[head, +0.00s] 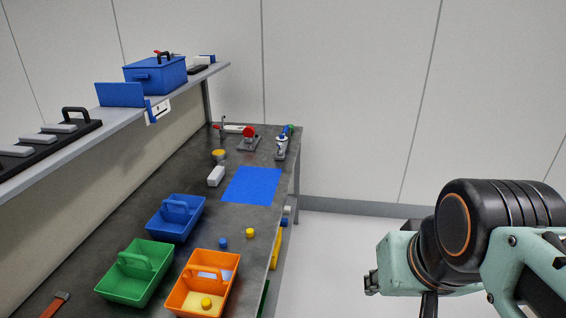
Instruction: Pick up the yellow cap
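A small yellow cap (250,232) lies on the dark workbench, near its right edge, in front of the blue mat. A small blue cap (222,243) lies just to its left. Another small round yellow piece (206,303) is inside the orange bin (233,272). My arm is at the lower right, over the floor and well apart from the bench. My gripper's fingers do not show in the head view, so I cannot see their state.
A blue bin (153,227) and a green bin (112,290) stand left of the caps. The blue mat (252,185) is bare. A white block (216,176) and a red-topped fixture (249,138) are farther back. A shelf (120,128) runs above the bench's left side.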

